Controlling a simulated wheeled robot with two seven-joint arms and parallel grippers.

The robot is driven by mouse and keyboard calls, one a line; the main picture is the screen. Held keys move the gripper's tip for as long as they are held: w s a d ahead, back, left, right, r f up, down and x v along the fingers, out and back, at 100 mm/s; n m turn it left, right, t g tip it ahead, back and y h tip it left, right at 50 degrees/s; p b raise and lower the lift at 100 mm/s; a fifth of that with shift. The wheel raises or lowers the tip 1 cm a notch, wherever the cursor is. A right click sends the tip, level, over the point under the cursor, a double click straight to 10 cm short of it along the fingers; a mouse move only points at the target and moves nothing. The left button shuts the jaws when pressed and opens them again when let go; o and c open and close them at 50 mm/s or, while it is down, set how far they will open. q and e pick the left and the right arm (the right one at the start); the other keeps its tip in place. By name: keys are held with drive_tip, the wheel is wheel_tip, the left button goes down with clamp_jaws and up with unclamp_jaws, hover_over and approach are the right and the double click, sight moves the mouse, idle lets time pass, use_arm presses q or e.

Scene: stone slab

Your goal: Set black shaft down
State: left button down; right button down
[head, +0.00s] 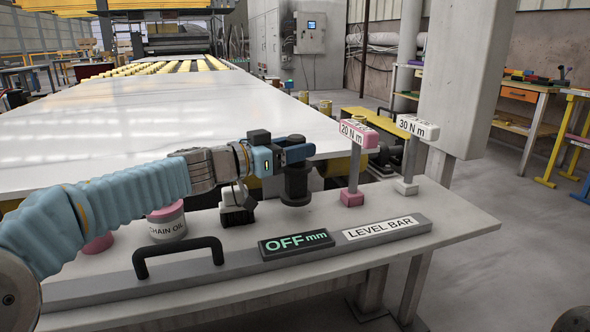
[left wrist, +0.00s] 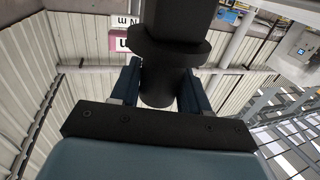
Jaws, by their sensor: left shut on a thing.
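The black shaft (head: 296,182) is upright, with a wide flange near its lower end, over the right-middle part of the grey bench top. My left gripper (head: 298,153) is shut on its upper part, reaching in from the left. I cannot tell whether the shaft's foot touches the bench. In the left wrist view the shaft (left wrist: 178,48) stands between the two blue fingers of the left gripper (left wrist: 163,88), with its flange beyond them. My right gripper is not in view.
The bench (head: 455,212) holds a level bar (head: 385,229) along its front, a chain oil can (head: 167,224) and a dark block-like tool (head: 237,212) left of the shaft. Pink 20 N m (head: 352,197) and white 30 N m (head: 405,187) tools stand right. The stone slab (head: 200,110) lies behind.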

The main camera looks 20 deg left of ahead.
sight(308, 162)
use_arm(q)
drive_tip(key=f, duration=0.1)
drive_tip(key=f+b, duration=0.1)
drive_tip(key=f, duration=0.1)
drive_tip(key=shift+w+f+b, duration=0.15)
drive_tip(key=shift+w+b, duration=0.1)
drive_tip(key=shift+b, duration=0.1)
drive_tip(key=shift+f, duration=0.1)
drive_tip(key=shift+f, duration=0.15)
drive_tip(key=c, duration=0.5)
unclamp_jaws()
drive_tip(key=shift+c, duration=0.2)
